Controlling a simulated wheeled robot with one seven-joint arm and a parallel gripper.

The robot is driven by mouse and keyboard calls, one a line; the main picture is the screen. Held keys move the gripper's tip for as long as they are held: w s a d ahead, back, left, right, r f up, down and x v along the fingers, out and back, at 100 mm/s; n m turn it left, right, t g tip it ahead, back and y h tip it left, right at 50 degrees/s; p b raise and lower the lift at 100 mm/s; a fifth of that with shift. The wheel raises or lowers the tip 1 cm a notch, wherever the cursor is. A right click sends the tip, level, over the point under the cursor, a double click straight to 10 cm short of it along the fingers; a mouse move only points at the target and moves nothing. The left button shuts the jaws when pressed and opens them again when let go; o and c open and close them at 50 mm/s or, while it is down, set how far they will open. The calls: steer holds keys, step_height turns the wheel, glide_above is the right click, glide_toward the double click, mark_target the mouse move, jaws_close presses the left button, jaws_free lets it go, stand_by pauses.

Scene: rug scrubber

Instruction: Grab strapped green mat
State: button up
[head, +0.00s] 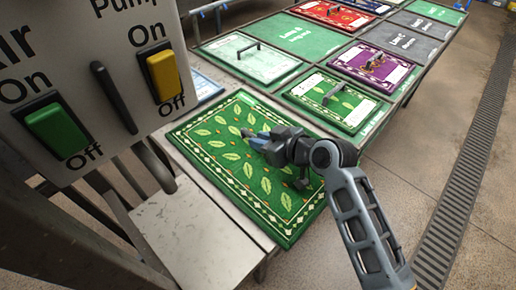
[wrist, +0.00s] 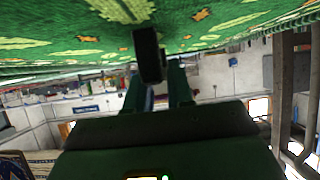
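A green mat (head: 225,165) with pale leaves and a patterned border lies flat on the table in the head view. Its leafy surface (wrist: 60,45) fills the top of the wrist view. A black strap (wrist: 149,55) stands out from the mat near my fingertips in the wrist view. My gripper (head: 251,136) is low over the mat's upper middle in the head view. In the wrist view my gripper's two fingers (wrist: 158,82) are apart, with the strap at their tips, overlapping the left finger. I see no clear grip on it.
A smaller green mat with a handle (head: 333,100), a purple mat (head: 375,66) and a pale green mat (head: 252,60) lie on the tables behind. A switch panel (head: 95,75) with green and yellow switches blocks the upper left. The floor at right is clear.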

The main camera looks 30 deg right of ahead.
jaws_close()
steer(key=shift+r, duration=0.15)
